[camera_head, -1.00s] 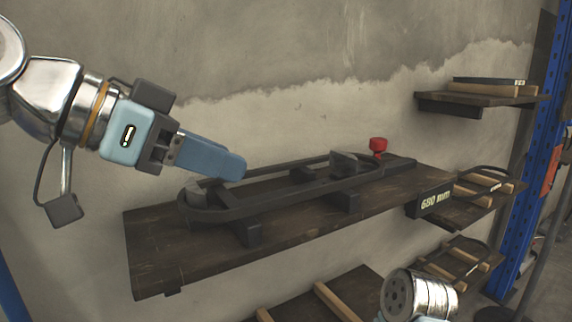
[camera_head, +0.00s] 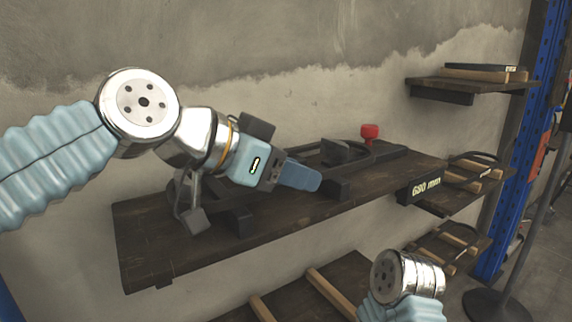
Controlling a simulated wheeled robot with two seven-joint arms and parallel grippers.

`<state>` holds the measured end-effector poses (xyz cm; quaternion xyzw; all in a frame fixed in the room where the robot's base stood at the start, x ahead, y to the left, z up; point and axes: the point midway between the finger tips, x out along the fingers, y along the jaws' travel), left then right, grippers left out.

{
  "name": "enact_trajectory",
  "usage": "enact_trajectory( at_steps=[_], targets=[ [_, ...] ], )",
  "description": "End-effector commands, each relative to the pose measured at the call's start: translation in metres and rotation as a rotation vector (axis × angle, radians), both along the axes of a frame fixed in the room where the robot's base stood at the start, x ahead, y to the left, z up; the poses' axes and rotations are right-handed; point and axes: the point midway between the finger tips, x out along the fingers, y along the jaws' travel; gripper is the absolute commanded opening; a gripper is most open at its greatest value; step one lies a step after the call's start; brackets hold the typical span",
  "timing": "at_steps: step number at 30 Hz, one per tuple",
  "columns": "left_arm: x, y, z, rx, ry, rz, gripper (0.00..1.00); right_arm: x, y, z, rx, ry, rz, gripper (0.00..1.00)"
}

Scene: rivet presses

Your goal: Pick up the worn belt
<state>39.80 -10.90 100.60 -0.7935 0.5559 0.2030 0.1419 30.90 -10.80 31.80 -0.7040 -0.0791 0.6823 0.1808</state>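A black belt (camera_head: 358,167) lies as a long loop on the dark fixture on the brown wooden shelf (camera_head: 145,258). A grey round block (camera_head: 343,152) sits inside its right part, and a red knob (camera_head: 370,132) stands behind it. My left gripper (camera_head: 304,177) is in front of the belt's middle, its blue fingers pointing right. The fingers overlap from this side, so their gap and any contact with the belt are hidden. My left arm covers the belt's left end. Only a link of my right arm shows at the lower right; its gripper is out of view.
A "680 mm" sign (camera_head: 426,188) hangs at the shelf's right end. Small shelves at the right hold more dark belts (camera_head: 483,158) on wooden strips. A blue upright (camera_head: 545,90) stands at far right. The wall is close behind.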

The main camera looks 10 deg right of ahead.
Motion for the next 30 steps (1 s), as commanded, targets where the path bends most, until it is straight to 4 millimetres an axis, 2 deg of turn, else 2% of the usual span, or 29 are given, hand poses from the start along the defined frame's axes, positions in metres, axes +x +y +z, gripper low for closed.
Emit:
enact_trajectory(
  at_steps=[6, 14, 25, 30],
  targets=[
    [0.001, -0.001, -0.001, -0.001, -0.001, 0.001, 0.39, 0.0, 0.0, 0.0, 0.0, 0.0, 0.0, 0.61],
    [0.0, -0.001, -0.001, -0.001, -0.001, 0.001, 0.01, 0.0, 0.0, 0.0, 0.0, 0.0, 0.0, 0.61],
    [0.0, 0.0, 0.001, -0.002, -0.001, 0.001, 0.0, 0.0, 0.0, 0.0, 0.0, 0.0, 0.0, 0.61],
    [-0.004, 0.013, 0.016, -0.003, -0.003, 0.003, 0.0, 0.0, 0.0, 0.001, 0.0, 0.0, 0.0, 0.61]
  ],
)
